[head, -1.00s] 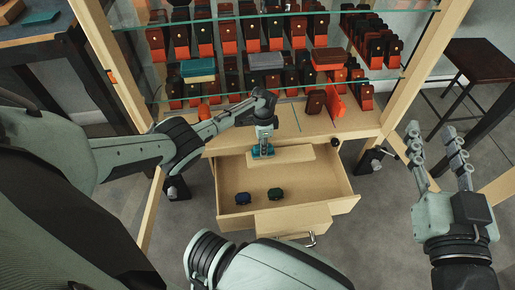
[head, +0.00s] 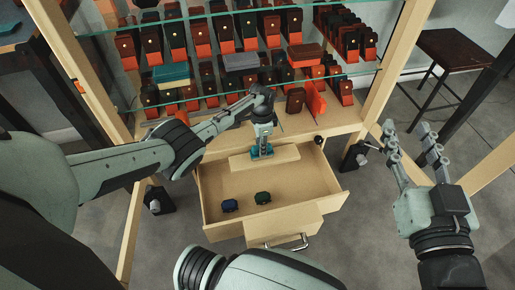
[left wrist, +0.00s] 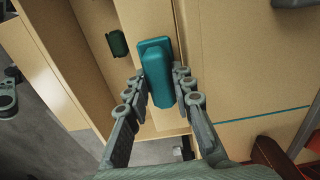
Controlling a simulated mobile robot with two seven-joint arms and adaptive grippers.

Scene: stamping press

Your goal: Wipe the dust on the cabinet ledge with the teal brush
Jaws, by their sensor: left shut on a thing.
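My left gripper (head: 263,138) is shut on the teal brush (head: 257,153). The brush also shows between both fingers in the left wrist view (left wrist: 160,75). The brush is at a pale wooden strip (head: 286,156) at the back of the open drawer, near its middle; I cannot tell whether it touches. The cabinet's wooden ledge (head: 300,124) lies just behind, below the glass shelves. No dust can be made out. My right gripper (head: 405,128) is open and empty, away from the cabinet at the right.
The open drawer (head: 325,190) holds a blue item (head: 230,205) and a green item (head: 263,198). Glass shelves above carry several dark and orange cases, with a teal box (head: 171,75) among them. A dark stool (head: 455,50) stands at the right.

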